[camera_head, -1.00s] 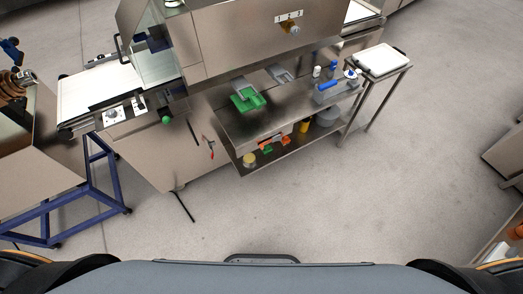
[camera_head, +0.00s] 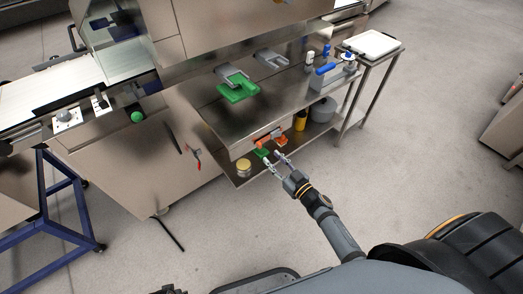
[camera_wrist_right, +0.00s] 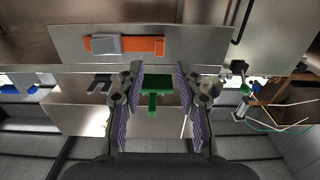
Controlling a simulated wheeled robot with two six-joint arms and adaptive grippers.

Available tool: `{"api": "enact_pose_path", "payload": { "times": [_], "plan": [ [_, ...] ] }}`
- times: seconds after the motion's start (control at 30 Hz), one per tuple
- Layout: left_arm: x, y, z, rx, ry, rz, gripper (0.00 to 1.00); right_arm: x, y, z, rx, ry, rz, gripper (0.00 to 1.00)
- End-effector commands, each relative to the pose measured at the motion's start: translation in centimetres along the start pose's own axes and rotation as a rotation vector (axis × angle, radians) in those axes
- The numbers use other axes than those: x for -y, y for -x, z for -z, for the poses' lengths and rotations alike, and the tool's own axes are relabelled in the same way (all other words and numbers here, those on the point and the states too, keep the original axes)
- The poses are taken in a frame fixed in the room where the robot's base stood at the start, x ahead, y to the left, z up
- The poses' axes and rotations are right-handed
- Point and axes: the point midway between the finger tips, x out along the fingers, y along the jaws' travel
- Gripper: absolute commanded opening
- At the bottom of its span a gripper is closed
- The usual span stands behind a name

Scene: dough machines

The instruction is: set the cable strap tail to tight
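An orange strap (camera_wrist_right: 145,46) with a grey buckle (camera_wrist_right: 107,44) lies across a metal plate in the right wrist view. In the head view, orange parts (camera_head: 268,138) show at the lower shelf of the machine. A green T-shaped piece (camera_wrist_right: 154,84) shows between the fingers in the wrist view; I cannot tell whether it is the strap tail. Green also shows by the fingertips in the head view (camera_head: 262,152). My right gripper (camera_head: 274,159) is open in front of the shelf; its fingers stand apart (camera_wrist_right: 160,72), with no grip visible. My left gripper is not clearly in view.
A yellow-topped jar (camera_head: 243,165) and a yellow cup (camera_head: 300,121) stand on the lower shelf. A red-handled lever (camera_head: 196,158) is left on the cabinet. The floor at right is open.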

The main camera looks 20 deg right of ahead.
Motion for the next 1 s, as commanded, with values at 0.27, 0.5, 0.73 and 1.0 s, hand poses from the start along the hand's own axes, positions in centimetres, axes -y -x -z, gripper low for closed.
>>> {"api": "enact_pose_path", "payload": {
  "times": [0.27,0.5,0.73,1.0],
  "plan": [
    [-0.4,1.0,1.3,0.002,0.002,-0.008,0.4,-0.1,-5.4,-0.2,0.0,-0.001,-0.003,0.36],
    [-0.5,1.6,1.8,0.004,0.002,-0.01,0.4,0.0,-6.7,-0.1,0.001,-0.002,-0.002,0.36],
    [-0.5,1.6,1.8,0.004,0.002,-0.01,0.4,0.0,-6.6,-0.1,0.001,-0.001,-0.003,0.29],
    [-0.5,1.6,1.8,0.004,0.002,-0.01,0.4,0.0,-6.6,-0.1,0.001,-0.001,-0.003,0.0]
  ]
}}
